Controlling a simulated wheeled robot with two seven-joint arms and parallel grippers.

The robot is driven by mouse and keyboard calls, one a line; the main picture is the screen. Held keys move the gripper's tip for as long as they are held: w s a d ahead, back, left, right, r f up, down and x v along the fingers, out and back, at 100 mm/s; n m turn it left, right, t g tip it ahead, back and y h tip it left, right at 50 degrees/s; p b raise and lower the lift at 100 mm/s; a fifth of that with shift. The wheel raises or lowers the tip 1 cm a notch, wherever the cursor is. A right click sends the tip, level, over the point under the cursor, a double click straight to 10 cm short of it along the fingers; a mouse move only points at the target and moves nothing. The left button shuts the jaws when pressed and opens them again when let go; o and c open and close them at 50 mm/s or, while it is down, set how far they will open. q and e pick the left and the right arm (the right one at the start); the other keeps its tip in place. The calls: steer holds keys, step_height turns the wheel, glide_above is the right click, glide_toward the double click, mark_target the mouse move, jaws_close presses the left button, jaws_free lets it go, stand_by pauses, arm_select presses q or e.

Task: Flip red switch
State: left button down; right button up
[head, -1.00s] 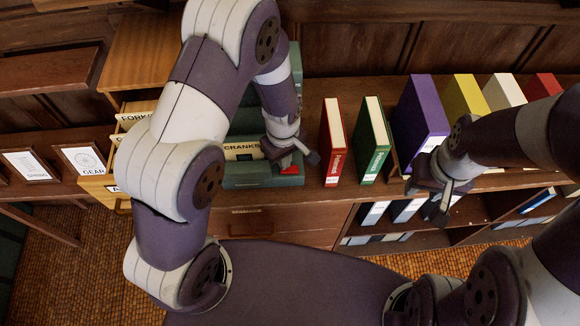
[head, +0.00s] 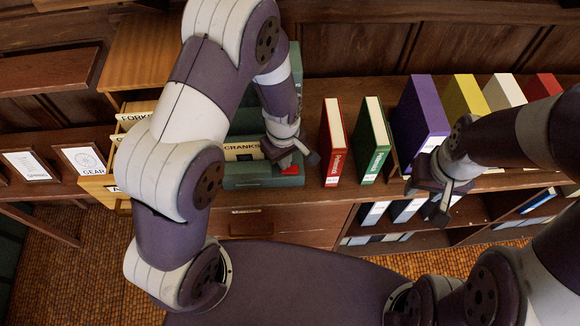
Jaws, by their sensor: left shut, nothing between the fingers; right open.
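A small red switch (head: 290,170) sits on the front right of the green cabinet (head: 250,176) with the "CRANKS" label. Part of the switch shows just below my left gripper (head: 305,163). My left gripper is shut and empty, close to the switch; I cannot tell whether it touches it. My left arm hides much of the cabinet's left and upper parts. My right gripper (head: 432,204) is open and empty, in front of the shelf below the purple binder.
A red book (head: 333,150) and a green book (head: 374,147) stand right of the cabinet. A purple binder (head: 417,115), a yellow binder (head: 464,97) and a white binder (head: 504,92) stand further right. Labelled drawers (head: 97,187) jut out at left.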

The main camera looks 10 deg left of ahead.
arm_select(q)
steer(key=shift+f+b, duration=0.65)
steer(key=shift+f, duration=0.3)
stand_by(0.6)
step_height(320, 180, up, 7)
steer(key=p, duration=0.6)
steer(key=shift+r, duration=0.1)
stand_by(0.4)
steer(key=s+a+r+m+t+b, duration=0.1)
steer(key=s+a+r+m+b, duration=0.3)
steer(key=s+a+m+b, duration=0.3)
steer(key=shift+s+a+m+b, duration=0.25)
steer(key=shift+s+m+b, duration=0.65)
steer(key=shift+m+b, duration=0.35)
